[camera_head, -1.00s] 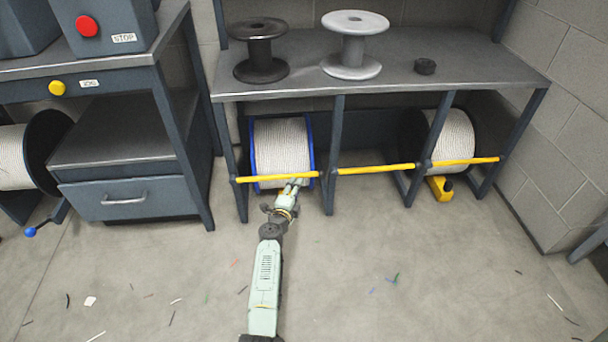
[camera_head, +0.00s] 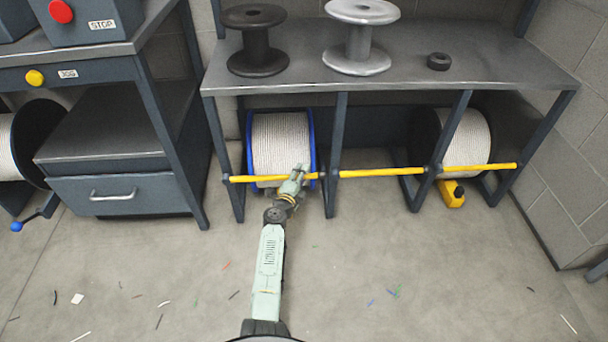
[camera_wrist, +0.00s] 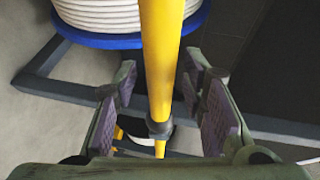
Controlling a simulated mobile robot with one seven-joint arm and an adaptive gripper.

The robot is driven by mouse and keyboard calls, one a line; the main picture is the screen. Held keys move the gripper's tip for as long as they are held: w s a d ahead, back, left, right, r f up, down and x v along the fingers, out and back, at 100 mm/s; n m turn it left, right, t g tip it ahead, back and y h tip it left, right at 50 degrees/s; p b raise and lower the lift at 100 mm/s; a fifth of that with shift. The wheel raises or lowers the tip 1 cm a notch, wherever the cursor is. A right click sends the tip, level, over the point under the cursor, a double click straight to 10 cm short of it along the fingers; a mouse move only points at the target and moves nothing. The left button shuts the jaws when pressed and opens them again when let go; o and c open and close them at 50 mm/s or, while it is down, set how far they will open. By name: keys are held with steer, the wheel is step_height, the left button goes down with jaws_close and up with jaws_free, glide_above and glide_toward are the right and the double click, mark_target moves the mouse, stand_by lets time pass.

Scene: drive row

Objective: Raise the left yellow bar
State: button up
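The left yellow bar (camera_head: 258,179) runs level across the front of the left bay of the rack, before a blue-flanged spool of white rope (camera_head: 280,145). My gripper (camera_head: 299,176) is at the right part of this bar. In the wrist view the yellow bar (camera_wrist: 162,60) passes between the two spread fingers of my gripper (camera_wrist: 160,80). Gaps show on both sides of the bar, and the purple pads look clear of it. A grey collar (camera_wrist: 159,128) sits around the bar lower in that view. In the head view my gripper hides a short piece of the bar.
The middle bar (camera_head: 385,173) and right bar (camera_head: 482,167) cross the other bays. A dark-flanged spool (camera_head: 465,138) stands behind the right one, with a yellow block (camera_head: 451,194) below. Rack posts (camera_head: 334,150) flank the bays. The floor (camera_head: 400,270) in front is open, with small scraps.

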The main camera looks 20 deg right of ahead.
steer(key=shift+c, duration=0.6)
jaws_close()
stand_by(0.4)
